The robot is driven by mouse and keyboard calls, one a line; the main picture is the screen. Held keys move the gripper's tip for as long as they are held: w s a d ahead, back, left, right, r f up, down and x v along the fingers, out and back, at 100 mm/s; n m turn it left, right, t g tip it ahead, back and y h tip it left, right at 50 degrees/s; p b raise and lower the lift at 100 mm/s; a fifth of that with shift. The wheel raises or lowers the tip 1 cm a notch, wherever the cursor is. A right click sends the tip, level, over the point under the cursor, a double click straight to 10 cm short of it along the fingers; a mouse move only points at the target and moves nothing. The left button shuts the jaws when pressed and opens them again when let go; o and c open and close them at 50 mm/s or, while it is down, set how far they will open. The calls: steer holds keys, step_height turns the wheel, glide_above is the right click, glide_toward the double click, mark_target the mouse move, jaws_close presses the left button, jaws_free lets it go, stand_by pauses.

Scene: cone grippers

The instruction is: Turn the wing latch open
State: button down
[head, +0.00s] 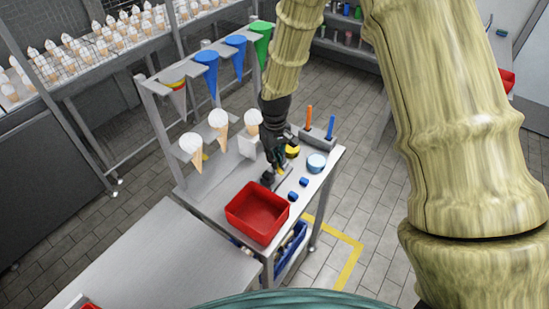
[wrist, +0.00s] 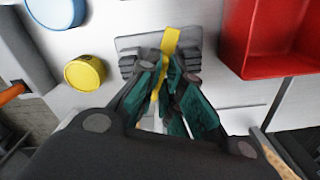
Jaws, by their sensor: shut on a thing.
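The wing latch (wrist: 171,40) shows in the wrist view as a narrow yellow wing in front of a grey plate (wrist: 128,43). My gripper (wrist: 161,64), with teal fingers and dark ribbed pads, is shut on the yellow wing, which runs between the fingers. Its upper end sticks out past the pads; its lower part is partly hidden by the fingers. In the head view my gripper (head: 275,170) is low over the bench, and the latch is mostly hidden behind it.
A red bin (head: 257,212) stands in front of my gripper on the bench. A yellow tin (head: 293,151), a light-blue tin (head: 316,163) and small blue pieces (head: 303,182) lie to the right. Ice-cream cones (head: 191,147) stand at left; coloured cones (head: 207,68) hang on a rack behind.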

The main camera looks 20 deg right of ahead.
steer(key=shift+n, duration=2.3)
steer(key=c, duration=1.6)
jaws_free()
step_height(320, 180, up, 12)
